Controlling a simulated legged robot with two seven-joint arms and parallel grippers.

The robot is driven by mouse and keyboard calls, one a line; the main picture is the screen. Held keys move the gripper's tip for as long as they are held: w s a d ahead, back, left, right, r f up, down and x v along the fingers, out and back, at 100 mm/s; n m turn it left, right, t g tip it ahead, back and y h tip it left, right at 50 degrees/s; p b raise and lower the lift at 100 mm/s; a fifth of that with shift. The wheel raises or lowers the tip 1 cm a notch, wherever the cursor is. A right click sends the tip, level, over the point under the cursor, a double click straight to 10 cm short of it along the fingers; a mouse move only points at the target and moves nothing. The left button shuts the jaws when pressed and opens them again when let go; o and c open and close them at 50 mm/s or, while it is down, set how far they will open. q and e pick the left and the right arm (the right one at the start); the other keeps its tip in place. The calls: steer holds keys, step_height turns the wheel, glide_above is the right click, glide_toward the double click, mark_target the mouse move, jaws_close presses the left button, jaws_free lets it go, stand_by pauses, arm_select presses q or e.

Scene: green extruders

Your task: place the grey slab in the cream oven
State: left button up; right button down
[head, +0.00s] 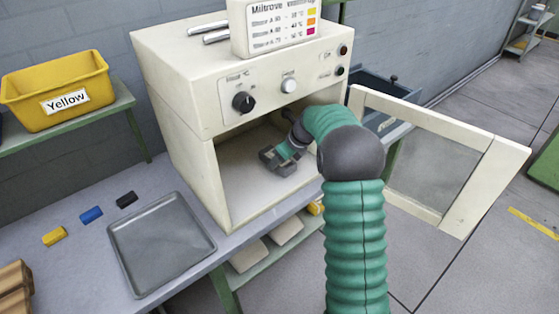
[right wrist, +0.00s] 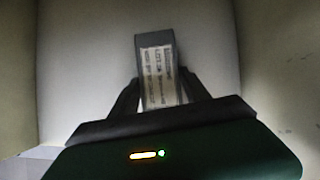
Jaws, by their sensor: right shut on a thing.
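The cream oven (head: 190,100) stands on the bench, its door (head: 480,190) swung open to the right. My right arm reaches in through the opening, and my right gripper (head: 279,161) is inside the chamber, low over its floor. In the right wrist view, the grey slab (right wrist: 154,42), with a white printed label, is between the two dark fingers, which are shut on it. Whether the slab touches the oven floor I cannot tell. In the head view the slab is hard to separate from the grey fingers. My left gripper is not in view.
A grey metal tray (head: 160,245) lies on the bench left of the oven. Black (head: 127,199), blue (head: 91,214) and yellow (head: 55,235) blocks lie beside it. A yellow bin (head: 60,80) stands on a green shelf. A sign (head: 280,25) is on top of the oven.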

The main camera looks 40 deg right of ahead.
steer(key=shift+w+f, duration=0.15)
steer(key=shift+w, duration=0.1)
steer(key=c, duration=0.9)
jaws_free()
steer(key=shift+w+f, duration=0.15)
steer(key=shift+f, duration=0.05)
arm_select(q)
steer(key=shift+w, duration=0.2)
arm_select(e)
steer(key=o, duration=0.4)
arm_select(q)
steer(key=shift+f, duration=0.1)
arm_select(e)
steer(key=shift+o, duration=0.2)
steer(key=p+v, duration=0.1)
steer(key=v, duration=0.7)
steer(key=shift+p, duration=0.35)
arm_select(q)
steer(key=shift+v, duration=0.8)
arm_select(e)
steer(key=shift+w, duration=0.1)
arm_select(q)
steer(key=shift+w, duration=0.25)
